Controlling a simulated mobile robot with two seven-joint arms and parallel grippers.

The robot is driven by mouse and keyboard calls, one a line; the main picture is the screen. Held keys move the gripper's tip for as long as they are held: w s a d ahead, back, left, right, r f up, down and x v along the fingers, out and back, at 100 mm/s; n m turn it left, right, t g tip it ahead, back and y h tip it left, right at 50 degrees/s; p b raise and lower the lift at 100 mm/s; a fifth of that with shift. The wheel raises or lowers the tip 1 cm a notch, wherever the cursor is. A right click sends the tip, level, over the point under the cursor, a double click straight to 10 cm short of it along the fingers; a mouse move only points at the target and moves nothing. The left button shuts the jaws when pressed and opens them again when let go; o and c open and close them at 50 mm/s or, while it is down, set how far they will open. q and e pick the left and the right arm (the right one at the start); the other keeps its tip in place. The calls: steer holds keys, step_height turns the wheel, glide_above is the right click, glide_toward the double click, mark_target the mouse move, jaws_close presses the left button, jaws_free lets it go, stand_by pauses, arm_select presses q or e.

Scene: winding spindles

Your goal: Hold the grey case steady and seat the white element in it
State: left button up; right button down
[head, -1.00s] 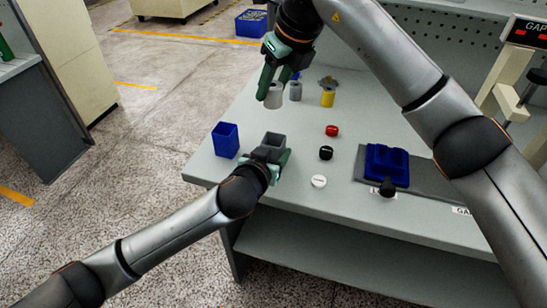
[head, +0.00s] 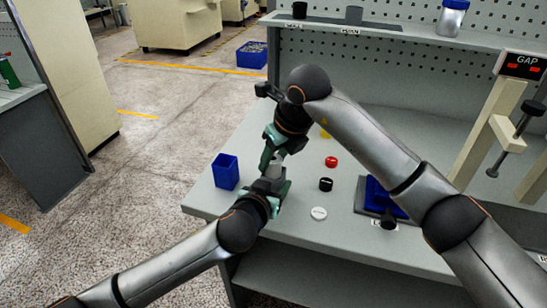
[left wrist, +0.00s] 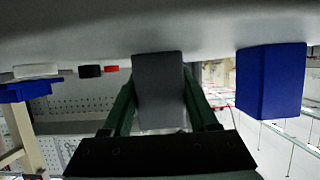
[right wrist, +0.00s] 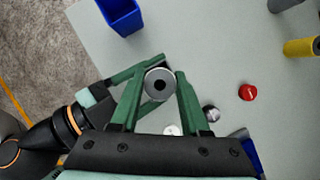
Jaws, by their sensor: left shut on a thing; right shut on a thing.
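My left gripper (head: 272,188) is shut on the grey case (left wrist: 160,90), with one green finger on each side of it in the left wrist view. The case stands at the table's left part. My right gripper (right wrist: 160,72) is shut on the white element (right wrist: 158,85), a round piece with a dark centre hole seen end-on. In the head view the right gripper (head: 273,155) is right above the left one, with the element at the case's top. The fingers hide the contact, so I cannot tell how far the element is inside.
A blue bin (head: 225,171) stands left of the grippers. Red (head: 331,161), black (head: 326,184) and white (head: 318,213) caps lie to the right, before a blue block (head: 378,194). A yellow cylinder (right wrist: 300,47) and a grey one (right wrist: 283,4) stand farther back.

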steer(key=shift+f, duration=0.1)
steer(key=shift+f, duration=0.55)
steer(key=shift+c, duration=2.2)
jaws_free()
steer(key=shift+d, duration=0.1)
steer(key=shift+o, duration=0.2)
steer(key=shift+r, duration=0.2)
steer(key=v, duration=1.2)
steer(key=shift+r, duration=0.45)
arm_select(q)
steer(key=o, duration=1.4)
